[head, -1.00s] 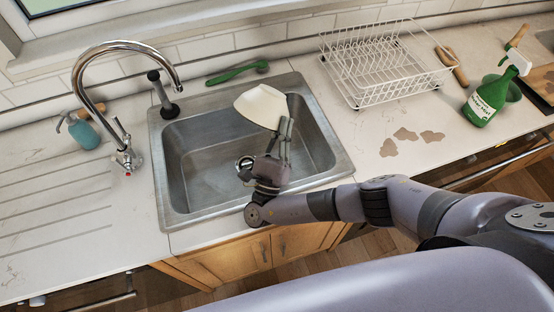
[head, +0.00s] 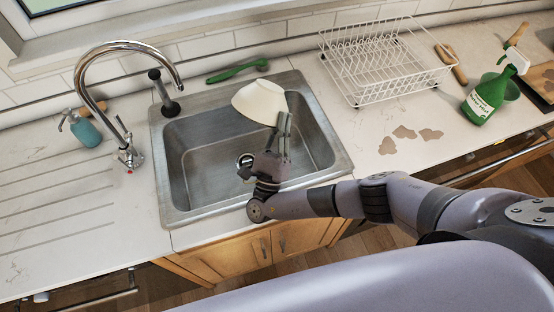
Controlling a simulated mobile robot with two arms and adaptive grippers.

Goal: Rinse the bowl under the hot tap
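My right gripper (head: 283,125) is shut on the rim of a cream bowl (head: 258,100) and holds it tilted above the back part of the sink (head: 180,185). The bowl's outer side faces up and toward me. The chrome tap (head: 125,46) arches from the counter left of the sink, and its spout end (head: 180,86) is left of the bowl, apart from it. The tap's lever with a red mark (head: 129,150) is at its base. No water stream shows. My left gripper is not in view.
A blue soap bottle (head: 85,130) stands left of the tap. A white dish rack (head: 385,62) and a green spray bottle (head: 487,97) are at right. Brown stains (head: 405,132) mark the counter.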

